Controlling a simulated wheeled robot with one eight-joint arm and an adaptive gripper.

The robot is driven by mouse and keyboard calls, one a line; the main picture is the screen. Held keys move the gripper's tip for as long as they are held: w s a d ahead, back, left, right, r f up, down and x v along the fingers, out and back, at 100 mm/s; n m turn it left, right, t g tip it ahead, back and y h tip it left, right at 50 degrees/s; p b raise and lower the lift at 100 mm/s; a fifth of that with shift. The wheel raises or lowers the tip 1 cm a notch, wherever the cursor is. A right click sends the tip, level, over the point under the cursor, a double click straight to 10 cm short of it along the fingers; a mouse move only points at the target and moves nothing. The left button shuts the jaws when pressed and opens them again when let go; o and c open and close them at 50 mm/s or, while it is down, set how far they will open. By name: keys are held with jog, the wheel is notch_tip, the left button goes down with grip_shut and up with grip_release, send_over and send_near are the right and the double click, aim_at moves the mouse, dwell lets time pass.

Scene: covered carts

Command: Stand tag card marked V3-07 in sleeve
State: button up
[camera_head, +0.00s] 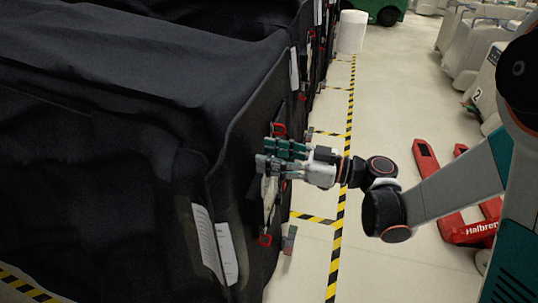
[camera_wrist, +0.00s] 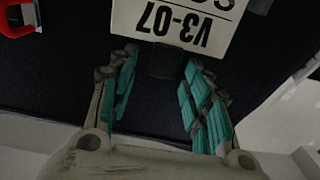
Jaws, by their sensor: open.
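The tag card marked V3-07 (camera_wrist: 185,22) is white with black print and reads upside down in the wrist view, at the top and partly cut off by the frame. A dark block (camera_wrist: 167,62) sits at its lower edge; I cannot tell whether it is part of a sleeve. My gripper (camera_wrist: 157,64) is open, its teal-padded fingers on either side of the block and just short of the card. In the head view my gripper (camera_head: 264,156) is at the side of the black covered cart (camera_head: 248,130). A whitish item (camera_head: 269,192) hangs below it, its marking unreadable.
White paper sheets (camera_head: 228,252) hang on the near cart cover. Red hooks show on the cart side (camera_head: 265,240) and in the wrist view (camera_wrist: 15,25). A red pallet jack (camera_head: 470,232) stands right. A yellow-black striped line (camera_head: 341,215) marks the open aisle floor.

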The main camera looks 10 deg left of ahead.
jog(key=d, duration=1.1)
jog(key=shift+s, duration=0.45)
jog(key=s+d+m+t+h, duration=0.2)
jog(key=s+d+m+h, duration=0.4)
jog(key=d+m+h, duration=0.2)
jog(key=s+d+m+t+h, duration=0.3)
jog(key=s+d+m+h, duration=0.4)
jog(key=d+m+h, duration=0.2)
jog(key=shift+s+d+h, duration=0.15)
jog(key=shift+d+h, duration=0.35)
jog(key=shift+d, duration=0.7)
